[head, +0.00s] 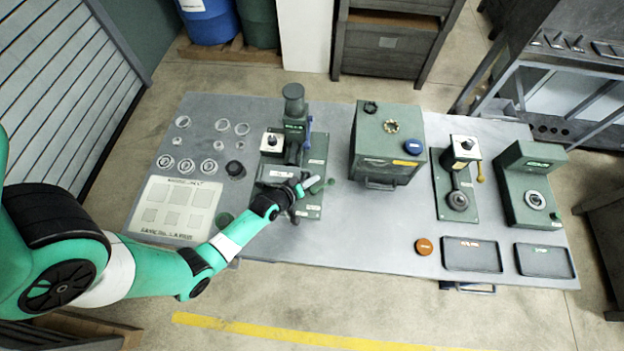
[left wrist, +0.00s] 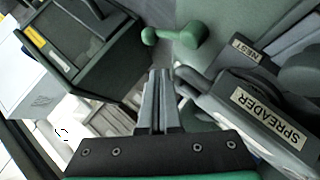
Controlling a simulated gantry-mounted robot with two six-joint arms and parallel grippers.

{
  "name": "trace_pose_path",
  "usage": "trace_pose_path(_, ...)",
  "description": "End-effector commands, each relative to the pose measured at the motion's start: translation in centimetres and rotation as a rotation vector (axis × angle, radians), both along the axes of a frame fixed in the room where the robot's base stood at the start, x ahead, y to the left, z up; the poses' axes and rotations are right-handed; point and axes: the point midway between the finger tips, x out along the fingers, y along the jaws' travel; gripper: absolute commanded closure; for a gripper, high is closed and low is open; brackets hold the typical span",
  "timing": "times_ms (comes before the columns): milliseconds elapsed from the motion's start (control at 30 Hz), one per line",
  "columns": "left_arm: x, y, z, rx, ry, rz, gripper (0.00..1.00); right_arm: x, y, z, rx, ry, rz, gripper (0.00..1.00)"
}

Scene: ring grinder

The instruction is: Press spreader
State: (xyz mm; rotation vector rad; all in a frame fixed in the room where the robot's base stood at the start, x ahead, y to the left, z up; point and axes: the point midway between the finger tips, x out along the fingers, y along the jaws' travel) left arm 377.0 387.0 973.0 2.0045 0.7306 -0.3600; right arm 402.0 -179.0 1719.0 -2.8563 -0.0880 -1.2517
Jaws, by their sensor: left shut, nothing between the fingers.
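The spreader is a green press-like station (head: 295,120) left of the table's middle, with a tall round column and a base plate. In the left wrist view its labelled part (left wrist: 262,108) reads SPREADER and lies at the right, close beside my fingers. A green ball-ended handle (left wrist: 187,38) shows beyond the fingertips. My left gripper (head: 309,183) is over the front of the station. In the left wrist view its fingers (left wrist: 160,75) are together with nothing between them. Whether they touch the station, I cannot tell. My arm hides part of the station's front.
A green box (head: 385,160) with round parts on top stands right of the station. Farther right are a lever press (head: 457,185) and another green station (head: 528,190). Two dark trays (head: 472,255) lie at the front right. Several rings and a pale board (head: 150,210) lie left.

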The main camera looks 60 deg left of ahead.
Motion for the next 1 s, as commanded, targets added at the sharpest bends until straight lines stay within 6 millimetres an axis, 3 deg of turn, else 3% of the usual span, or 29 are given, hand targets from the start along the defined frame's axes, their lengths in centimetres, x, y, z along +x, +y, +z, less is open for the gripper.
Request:
trace_pose_path(233,0.0,0.0,1.1,0.000,0.000,0.002,1.00,0.0,0.0,1.2,0.000,0.000,0.000,1.00)
trace_pose_path(467,0.0,0.1,5.6,0.001,0.001,0.013,1.00,0.0,0.0,6.0,0.000,0.000,0.000,1.00)
trace_pose_path(567,-0.7,-1.6,6.5,0.002,0.003,0.009,1.00,0.0,0.0,6.9,0.000,0.000,0.000,1.00)
trace_pose_path(800,-1.9,-5.0,9.2,0.003,-0.002,0.009,1.00,0.0,0.0,6.4,0.000,0.000,0.000,1.00)
trace_pose_path(1000,-2.5,-6.4,10.7,0.001,0.000,0.011,1.00,0.0,0.0,6.2,0.000,0.000,0.000,1.00)
